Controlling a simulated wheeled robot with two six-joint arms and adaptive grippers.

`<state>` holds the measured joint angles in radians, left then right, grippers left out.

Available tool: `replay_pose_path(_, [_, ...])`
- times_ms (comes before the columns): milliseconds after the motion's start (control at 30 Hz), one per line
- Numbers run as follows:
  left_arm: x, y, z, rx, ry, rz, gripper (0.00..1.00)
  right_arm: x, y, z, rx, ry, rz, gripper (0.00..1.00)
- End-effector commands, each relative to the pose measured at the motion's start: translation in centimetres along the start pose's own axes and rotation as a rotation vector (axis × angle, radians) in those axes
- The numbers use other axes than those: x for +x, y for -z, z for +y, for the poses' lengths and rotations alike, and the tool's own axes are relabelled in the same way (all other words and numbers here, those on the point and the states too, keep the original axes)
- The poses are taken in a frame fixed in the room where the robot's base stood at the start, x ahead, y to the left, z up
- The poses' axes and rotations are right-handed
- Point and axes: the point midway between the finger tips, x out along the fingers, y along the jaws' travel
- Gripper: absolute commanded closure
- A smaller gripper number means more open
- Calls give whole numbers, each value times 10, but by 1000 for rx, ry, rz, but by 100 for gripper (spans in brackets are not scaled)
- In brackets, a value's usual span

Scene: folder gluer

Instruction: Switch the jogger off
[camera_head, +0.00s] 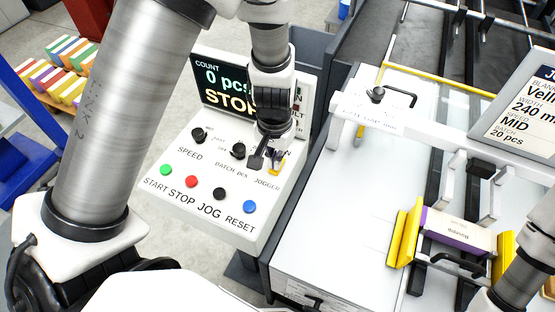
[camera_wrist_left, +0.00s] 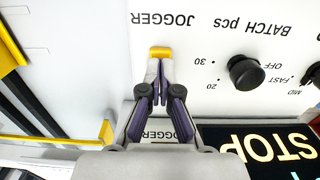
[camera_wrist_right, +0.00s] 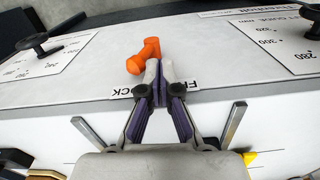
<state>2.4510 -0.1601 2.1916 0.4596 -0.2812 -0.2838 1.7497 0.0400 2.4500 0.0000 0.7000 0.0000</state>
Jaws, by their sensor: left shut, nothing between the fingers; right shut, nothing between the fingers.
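The jogger switch (camera_head: 275,170) has a yellow tip and sits at the right of the white control panel (camera_head: 181,218), above the JOGGER label. In the left wrist view its yellow tip (camera_wrist_left: 160,51) shows right at my fingertips; the rest is hidden behind them, and I cannot tell whether they touch it. My left gripper (camera_head: 266,163) is shut and empty, pointing down at the panel; its fingers also show in the left wrist view (camera_wrist_left: 159,66). My right gripper (camera_wrist_right: 160,68) is shut and empty, close to an orange handle (camera_wrist_right: 145,56) on a white surface.
The panel has SPEED (camera_head: 199,135) and BATCH (camera_head: 238,150) knobs, then green (camera_head: 166,170), red (camera_head: 191,181), black (camera_head: 219,194) and blue (camera_head: 250,207) buttons. The display (camera_head: 222,82) reads 0 pcs and STOP. A carton (camera_head: 455,232) lies between yellow guides on the right.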

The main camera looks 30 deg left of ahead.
Motion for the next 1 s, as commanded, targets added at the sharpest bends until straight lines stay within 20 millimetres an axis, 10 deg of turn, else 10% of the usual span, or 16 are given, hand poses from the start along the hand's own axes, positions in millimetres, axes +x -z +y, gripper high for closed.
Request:
replay_pose_path(567, [-61, 0, 0, 1, 0, 0, 100, -55, 0, 0, 0, 0, 0, 100])
replay_pose_path(1000, [-61, 0, 0, 0, 0, 0, 100, -55, 0, 0, 0, 0, 0, 100])
